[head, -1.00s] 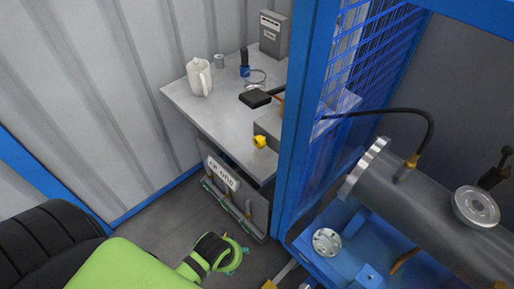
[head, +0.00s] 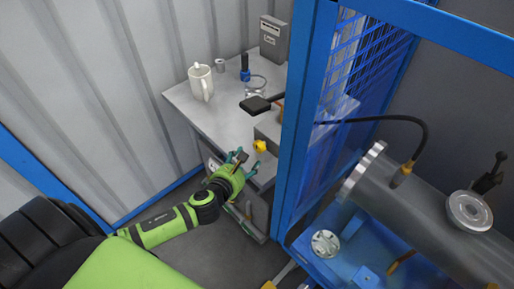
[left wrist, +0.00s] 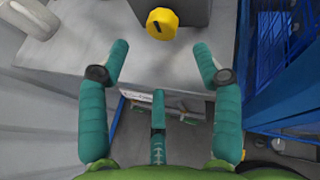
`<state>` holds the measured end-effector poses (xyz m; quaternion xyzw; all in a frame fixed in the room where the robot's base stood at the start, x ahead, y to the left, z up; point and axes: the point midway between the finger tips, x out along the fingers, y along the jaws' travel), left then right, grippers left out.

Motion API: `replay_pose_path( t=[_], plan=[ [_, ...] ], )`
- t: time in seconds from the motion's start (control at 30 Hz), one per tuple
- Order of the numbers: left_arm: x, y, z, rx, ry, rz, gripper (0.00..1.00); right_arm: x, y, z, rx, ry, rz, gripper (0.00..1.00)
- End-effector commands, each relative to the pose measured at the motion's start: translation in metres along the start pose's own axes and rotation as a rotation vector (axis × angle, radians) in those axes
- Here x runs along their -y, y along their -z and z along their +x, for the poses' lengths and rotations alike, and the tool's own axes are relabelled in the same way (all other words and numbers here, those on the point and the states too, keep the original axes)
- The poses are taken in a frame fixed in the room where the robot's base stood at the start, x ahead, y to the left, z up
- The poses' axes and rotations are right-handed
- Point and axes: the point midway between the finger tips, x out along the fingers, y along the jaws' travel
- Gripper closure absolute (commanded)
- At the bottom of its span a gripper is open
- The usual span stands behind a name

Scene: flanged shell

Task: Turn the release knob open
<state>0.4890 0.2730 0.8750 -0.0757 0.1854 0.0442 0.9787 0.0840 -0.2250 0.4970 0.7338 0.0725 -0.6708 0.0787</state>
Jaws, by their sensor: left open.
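The release knob (head: 259,146) is a small yellow knob on the front of a grey box on the table. In the left wrist view the yellow knob (left wrist: 162,23) is at the top middle, with a dark mark on its face. My left gripper (head: 241,162) is open and empty, just in front of and below the knob at the table's front edge. In the left wrist view its teal fingers (left wrist: 163,72) are spread wide, with the knob beyond their tips and not touched. My right gripper is not in view.
The grey table (head: 205,112) holds a white jug (head: 201,82), a dark flat box (head: 255,105), a blue-black handheld item (head: 245,67) and a grey case (head: 274,38). A blue frame post (head: 303,110) stands close right of the knob. A large grey cylinder (head: 425,205) lies further right.

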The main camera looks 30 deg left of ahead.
Motion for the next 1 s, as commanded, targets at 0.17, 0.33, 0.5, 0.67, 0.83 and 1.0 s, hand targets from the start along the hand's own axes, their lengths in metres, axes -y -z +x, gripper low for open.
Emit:
replay_pose_path(
  t=[0.17, 0.33, 0.5, 0.67, 0.83, 1.0],
  plan=[
    [-0.006, -0.005, 0.019, 0.058, 0.113, 0.543, 0.35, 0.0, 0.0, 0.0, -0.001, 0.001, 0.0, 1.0],
    [-0.009, -0.004, 0.025, 0.082, 0.16, 0.77, 0.35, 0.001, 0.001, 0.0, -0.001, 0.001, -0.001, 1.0],
    [-0.006, -0.004, 0.039, 0.086, 0.163, 0.795, 0.35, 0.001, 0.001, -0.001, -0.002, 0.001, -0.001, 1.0],
    [-0.001, -0.005, 0.063, 0.087, 0.163, 0.791, 0.35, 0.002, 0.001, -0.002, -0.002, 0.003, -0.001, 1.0],
    [0.002, -0.004, 0.084, 0.086, 0.163, 0.789, 0.35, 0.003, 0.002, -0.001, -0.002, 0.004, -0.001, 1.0],
    [0.004, -0.004, 0.093, 0.085, 0.164, 0.789, 0.35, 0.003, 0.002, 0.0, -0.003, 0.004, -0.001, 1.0]
  ],
)
